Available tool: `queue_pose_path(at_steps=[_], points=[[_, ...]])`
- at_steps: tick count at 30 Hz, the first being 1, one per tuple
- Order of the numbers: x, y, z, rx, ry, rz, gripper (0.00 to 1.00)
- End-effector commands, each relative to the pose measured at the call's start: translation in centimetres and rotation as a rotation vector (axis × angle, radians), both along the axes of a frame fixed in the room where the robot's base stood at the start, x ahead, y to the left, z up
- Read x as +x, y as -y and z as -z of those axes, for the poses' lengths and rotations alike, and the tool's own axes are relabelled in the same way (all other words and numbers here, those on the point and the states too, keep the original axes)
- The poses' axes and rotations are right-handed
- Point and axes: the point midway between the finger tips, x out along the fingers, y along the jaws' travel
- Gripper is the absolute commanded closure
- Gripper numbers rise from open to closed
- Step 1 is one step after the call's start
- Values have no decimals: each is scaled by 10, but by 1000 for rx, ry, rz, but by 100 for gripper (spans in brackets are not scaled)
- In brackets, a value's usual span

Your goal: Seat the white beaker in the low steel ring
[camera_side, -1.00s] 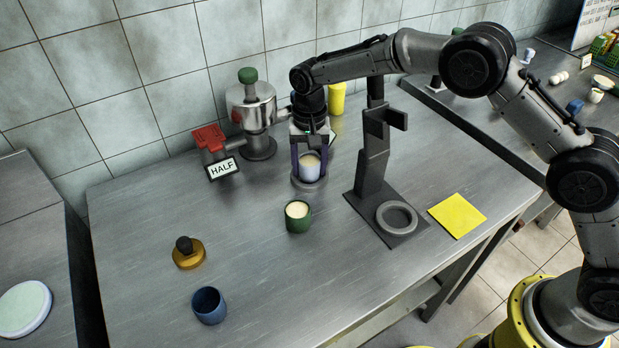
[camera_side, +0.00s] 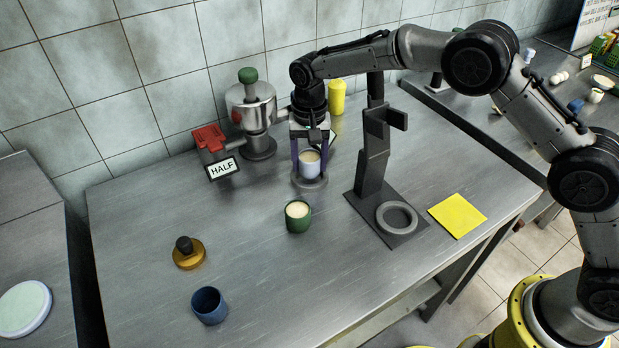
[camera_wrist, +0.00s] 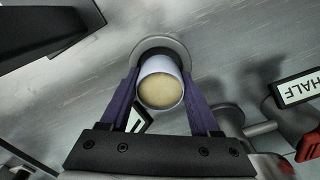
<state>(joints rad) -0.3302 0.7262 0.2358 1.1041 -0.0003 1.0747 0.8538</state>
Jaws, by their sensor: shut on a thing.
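The white beaker (camera_side: 309,165) holds a pale cream filling and is upright between the fingers of my gripper (camera_side: 309,160). My gripper is shut on it; in the wrist view the purple fingers (camera_wrist: 162,95) flank the beaker (camera_wrist: 160,88) on both sides. The beaker is just above a round grey base (camera_side: 311,181) beside the steel dispenser; a dark gap shows between them in the wrist view. The low steel ring (camera_side: 397,217) lies empty on the dark base plate of the stand, to the right and nearer the camera.
A green cup (camera_side: 298,217) with cream filling, a blue cup (camera_side: 209,306), a brass weight (camera_side: 188,254) and a yellow pad (camera_side: 457,215) are on the table. The steel dispenser (camera_side: 252,110) has a HALF sign (camera_side: 222,169).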

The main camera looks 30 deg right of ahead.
Motion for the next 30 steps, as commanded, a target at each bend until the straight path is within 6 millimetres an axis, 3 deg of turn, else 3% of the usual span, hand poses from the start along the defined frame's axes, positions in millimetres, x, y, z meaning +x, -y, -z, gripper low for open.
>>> queue_pose_path(at_steps=[30], points=[[0, 0, 6, 0, 0, 0, 100]])
